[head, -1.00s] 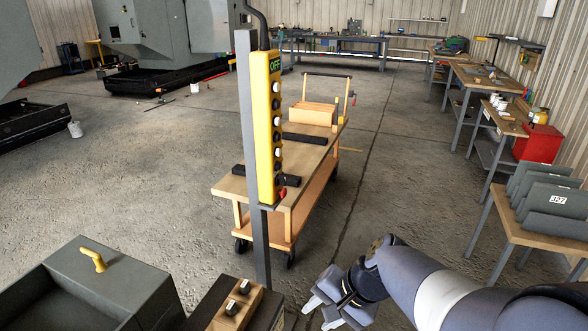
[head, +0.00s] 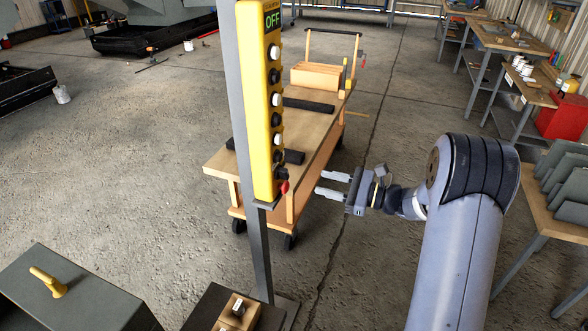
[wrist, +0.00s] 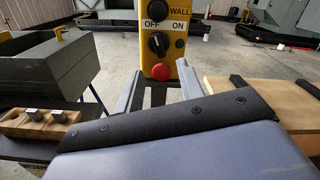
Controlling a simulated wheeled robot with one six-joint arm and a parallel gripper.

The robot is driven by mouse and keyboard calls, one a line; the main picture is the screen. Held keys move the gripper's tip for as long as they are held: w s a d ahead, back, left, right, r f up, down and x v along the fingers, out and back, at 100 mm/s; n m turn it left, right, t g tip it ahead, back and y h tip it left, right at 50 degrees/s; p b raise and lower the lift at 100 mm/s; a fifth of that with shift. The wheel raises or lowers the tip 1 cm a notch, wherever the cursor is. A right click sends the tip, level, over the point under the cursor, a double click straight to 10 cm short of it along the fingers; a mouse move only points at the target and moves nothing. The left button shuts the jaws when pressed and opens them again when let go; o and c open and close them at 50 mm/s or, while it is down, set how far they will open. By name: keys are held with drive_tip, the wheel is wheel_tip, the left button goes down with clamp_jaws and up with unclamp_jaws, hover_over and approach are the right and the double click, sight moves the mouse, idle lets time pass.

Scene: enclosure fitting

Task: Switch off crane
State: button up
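The yellow crane control box (head: 257,110) hangs on a grey post. Its top display reads OFF in green, with a column of white and black buttons below. A red mushroom button (head: 282,187) sits near its bottom. In the wrist view the box's lower end shows a black rotary knob (wrist: 158,44) under OFF and ON labels, with the red button (wrist: 162,72) below it. My gripper (head: 320,182) is to the right of the box's lower end, fingers pointing left toward it. The fingers (wrist: 158,88) are apart and empty, and I see no contact.
A wooden cart (head: 215,160) with dark bars and a wooden box stands behind the post. A grey bin (head: 75,290) with a yellow handle is at the lower left. Side tables (head: 545,190) line the right. Open concrete floor lies between cart and tables.

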sight(288, 174)
drive_tip(key=p+x, duration=0.2)
drive_tip(key=x, duration=0.7)
drive_tip(key=shift+s, duration=0.15)
drive_tip(key=shift+w+a, duration=0.25)
drive_tip(key=shift+a, duration=0.4)
drive_tip(key=shift+c, duration=0.2)
clamp_jaws()
